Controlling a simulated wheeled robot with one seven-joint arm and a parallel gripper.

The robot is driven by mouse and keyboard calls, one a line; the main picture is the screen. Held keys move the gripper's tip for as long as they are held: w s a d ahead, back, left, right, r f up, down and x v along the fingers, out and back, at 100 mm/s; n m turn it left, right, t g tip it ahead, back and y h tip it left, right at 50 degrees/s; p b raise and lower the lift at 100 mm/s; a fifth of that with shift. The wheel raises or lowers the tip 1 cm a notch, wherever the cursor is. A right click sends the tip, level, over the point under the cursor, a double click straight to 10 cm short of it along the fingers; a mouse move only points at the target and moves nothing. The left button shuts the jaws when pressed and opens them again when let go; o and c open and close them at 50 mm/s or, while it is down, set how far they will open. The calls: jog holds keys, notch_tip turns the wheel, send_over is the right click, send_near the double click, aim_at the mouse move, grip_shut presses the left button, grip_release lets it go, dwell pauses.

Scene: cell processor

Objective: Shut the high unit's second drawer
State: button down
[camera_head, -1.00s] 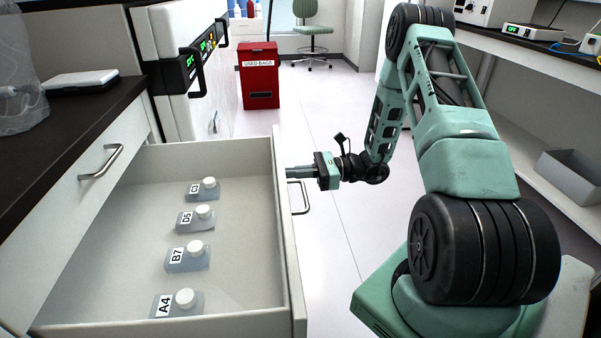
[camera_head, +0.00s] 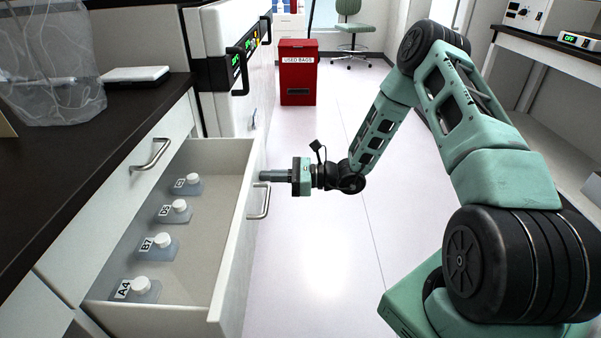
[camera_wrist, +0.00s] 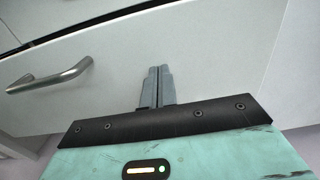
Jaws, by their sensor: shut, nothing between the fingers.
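The open drawer (camera_head: 236,262) is pulled out below a closed top drawer, and is now only partly out. Its metal handle (camera_head: 264,201) is on the front panel; the handle also shows at the left in the wrist view (camera_wrist: 50,76). Inside lie several clear bags with white caps, labelled A4 (camera_head: 140,288), B7, D5 and one further label. My gripper (camera_head: 262,176) is shut and empty, its tips at the drawer front, beyond the handle. In the wrist view the closed fingers (camera_wrist: 158,86) point at the white panel and appear to touch it.
A dark worktop (camera_head: 60,165) with a clear plastic bag (camera_head: 55,70) runs along the left. A red used-bags bin (camera_head: 298,75) and a green chair (camera_head: 350,32) stand at the back. The floor right of the drawer is clear. A bench stands at the right.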

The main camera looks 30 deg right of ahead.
jog(key=x, duration=1.9)
jog(key=shift+w+a, duration=0.45)
jog(key=shift+a, duration=0.1)
jog(key=shift+a+r, duration=0.1)
jog(key=shift+r, duration=0.05)
